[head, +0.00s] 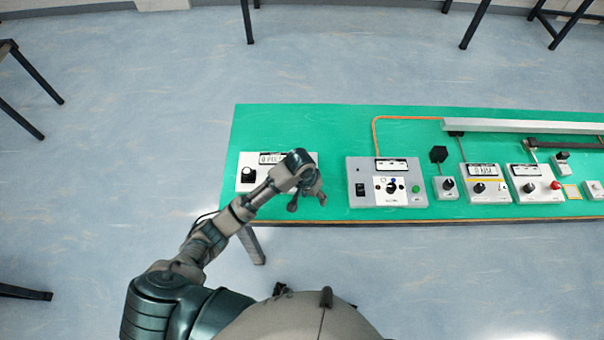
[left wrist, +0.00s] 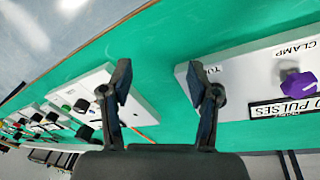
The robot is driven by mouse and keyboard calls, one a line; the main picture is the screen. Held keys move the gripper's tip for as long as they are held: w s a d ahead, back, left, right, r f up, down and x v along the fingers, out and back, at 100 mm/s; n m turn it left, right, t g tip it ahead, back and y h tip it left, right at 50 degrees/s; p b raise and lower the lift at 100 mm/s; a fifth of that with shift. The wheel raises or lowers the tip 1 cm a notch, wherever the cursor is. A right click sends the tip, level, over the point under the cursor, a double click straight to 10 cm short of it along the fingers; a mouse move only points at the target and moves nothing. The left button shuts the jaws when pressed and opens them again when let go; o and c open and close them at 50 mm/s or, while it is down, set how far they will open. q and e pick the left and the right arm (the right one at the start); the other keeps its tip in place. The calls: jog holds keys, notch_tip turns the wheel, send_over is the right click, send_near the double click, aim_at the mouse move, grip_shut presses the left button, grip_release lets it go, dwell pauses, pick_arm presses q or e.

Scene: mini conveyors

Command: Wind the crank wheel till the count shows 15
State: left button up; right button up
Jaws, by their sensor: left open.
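A white box (head: 240,184) stands at the left end of the green table. It carries a counter display (head: 272,158), too small to read surely in the head view, and a dark knob (head: 248,175). In the left wrist view the display (left wrist: 284,107) reads upside down, partly cut off, as "0 PULSES"; a purple knob (left wrist: 298,84) sits by the word CLAMP. My left gripper (head: 307,201) is open and empty over the box's right end; its fingers (left wrist: 160,84) also show in the left wrist view. I cannot make out the crank wheel; the arm and fingers cover part of the box. My right gripper is out of view.
The green table (head: 335,130) has a bare strip between the white box and a grey control panel (head: 355,168). Several smaller control boxes stand farther right. A pale rail (head: 520,126) runs along the back right.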

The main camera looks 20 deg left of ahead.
pick_arm(q)
jog(key=w+a+r+n+y, duration=0.25)
jog(key=w+a+r, duration=0.25)
jog(key=w+r, duration=0.6)
jog(key=shift+g, duration=0.5)
jog(key=f, duration=0.2)
jog(key=s+a+f, duration=0.1)
jog(key=f, duration=0.1)
jog(key=f+b, duration=0.1)
jog(key=f, duration=0.1)
jog(key=shift+s+a+f, duration=0.2)
jog(key=shift+s, duration=0.1)
jog(key=f, duration=0.3)
jog(key=f+b, duration=0.1)
jog(key=f, duration=0.1)
jog(key=d+f, duration=0.1)
jog(key=f, duration=0.2)
jog(key=shift+f, duration=0.5)
jog(key=shift+a, duration=0.35)
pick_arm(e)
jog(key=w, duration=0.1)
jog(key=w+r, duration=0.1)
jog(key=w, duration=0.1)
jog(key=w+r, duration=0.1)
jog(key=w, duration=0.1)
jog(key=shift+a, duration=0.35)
